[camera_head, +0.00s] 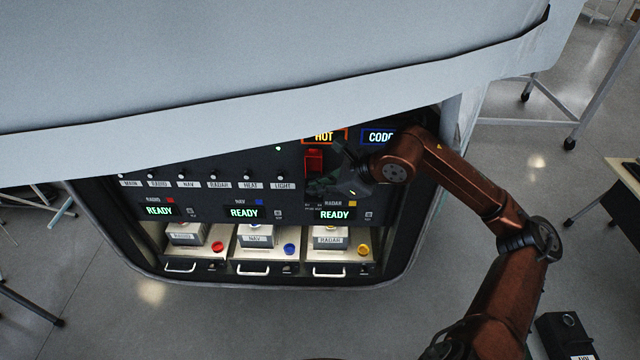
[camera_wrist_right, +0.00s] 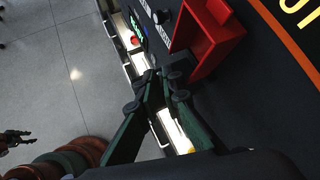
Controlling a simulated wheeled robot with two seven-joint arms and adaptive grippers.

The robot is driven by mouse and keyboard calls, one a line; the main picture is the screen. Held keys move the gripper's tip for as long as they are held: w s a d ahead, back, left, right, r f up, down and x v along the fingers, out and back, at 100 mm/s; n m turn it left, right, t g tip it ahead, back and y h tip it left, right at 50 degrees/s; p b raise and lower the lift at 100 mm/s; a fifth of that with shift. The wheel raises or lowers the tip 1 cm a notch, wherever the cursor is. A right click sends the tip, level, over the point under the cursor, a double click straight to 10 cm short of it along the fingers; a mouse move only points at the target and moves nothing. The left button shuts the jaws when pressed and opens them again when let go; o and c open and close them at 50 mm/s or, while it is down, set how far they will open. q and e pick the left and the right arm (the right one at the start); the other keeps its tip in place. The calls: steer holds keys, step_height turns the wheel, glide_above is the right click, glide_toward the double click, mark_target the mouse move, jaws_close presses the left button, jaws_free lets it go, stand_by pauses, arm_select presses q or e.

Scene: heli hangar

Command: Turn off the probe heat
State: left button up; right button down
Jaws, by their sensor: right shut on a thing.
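An orange-framed sign reading HOT (camera_head: 324,137) is lit at the top of the dark panel. Below it is a red switch guard (camera_head: 314,159), which in the right wrist view is a hollow red box (camera_wrist_right: 211,38). My right gripper (camera_head: 335,180) is at the panel just below and right of the guard. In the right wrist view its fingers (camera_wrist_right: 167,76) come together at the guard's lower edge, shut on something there. The pinched part is mostly hidden, but appears to belong to the guard. A dark gripper at the left edge, apparently my left gripper (camera_wrist_right: 14,139), is small and unclear.
A row of small knobs has labels including HEAT (camera_head: 250,186). Below are green READY displays (camera_head: 243,213) and three trays with handles, the right one labelled RADAR (camera_head: 330,240). The white helicopter nose (camera_head: 250,70) overhangs the panel. Open floor lies below.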

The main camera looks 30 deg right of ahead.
steer(key=shift+a+g+h, duration=0.1)
steer(key=shift+g+h, duration=0.2)
stand_by(0.4)
steer(key=c, duration=2.1)
jaws_free()
steer(key=v, duration=0.8)
steer(key=shift+r, duration=0.1)
